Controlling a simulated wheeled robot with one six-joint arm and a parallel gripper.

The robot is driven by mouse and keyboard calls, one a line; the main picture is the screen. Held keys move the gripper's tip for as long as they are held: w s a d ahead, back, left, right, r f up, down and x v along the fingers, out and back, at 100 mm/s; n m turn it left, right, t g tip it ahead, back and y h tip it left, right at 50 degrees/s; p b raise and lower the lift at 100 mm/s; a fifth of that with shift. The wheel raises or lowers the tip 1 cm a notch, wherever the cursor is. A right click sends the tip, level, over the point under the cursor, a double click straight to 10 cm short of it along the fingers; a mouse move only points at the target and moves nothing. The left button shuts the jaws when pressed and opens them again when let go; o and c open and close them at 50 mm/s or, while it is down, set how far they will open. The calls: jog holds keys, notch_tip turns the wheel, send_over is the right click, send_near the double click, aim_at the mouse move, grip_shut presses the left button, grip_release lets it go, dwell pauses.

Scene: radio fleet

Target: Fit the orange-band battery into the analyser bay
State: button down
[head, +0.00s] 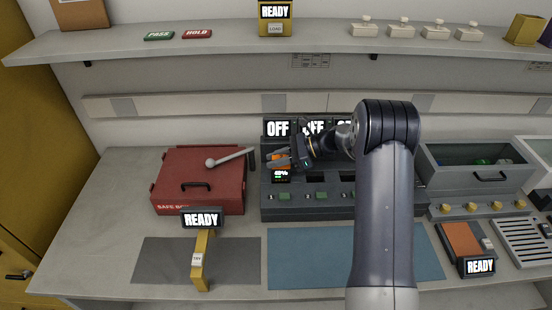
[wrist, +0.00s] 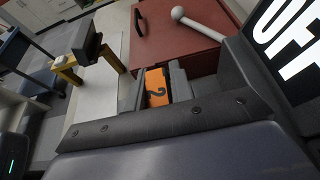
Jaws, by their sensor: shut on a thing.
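My gripper (head: 287,160) is shut on the orange-band battery (wrist: 156,86); a "2" shows on its orange face in the wrist view, between the two fingers. In the head view the gripper is over the left end of a dark bay rack (head: 315,207), with a little orange showing at its left. A small screen reading about 48% (head: 281,174) is just below it. I cannot tell whether the battery touches the rack or is clear of it. No label names the analyser; READY screens show on a yellow stand (head: 201,245) and an orange-topped unit (head: 463,240).
A red safe box (head: 198,190) with a pale ball-ended lever (head: 230,158) stands left of the rack. OFF screens (head: 278,128) stand behind the rack. A grey bin (head: 475,185) is at the right. The grey (head: 165,262) and blue (head: 320,262) mats have free room.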

aim_at(276, 168)
jog(key=shift+f+b, duration=1.15)
jog(key=shift+f, duration=0.7)
jog(key=c, duration=1.2)
grip_release()
jog(key=shift+o, duration=0.2)
jog(key=shift+d, duration=0.15)
jog(key=b+v, duration=0.2)
jog(key=v, duration=0.8)
jog(key=shift+d, duration=0.25)
jog(key=shift+r, duration=0.1)
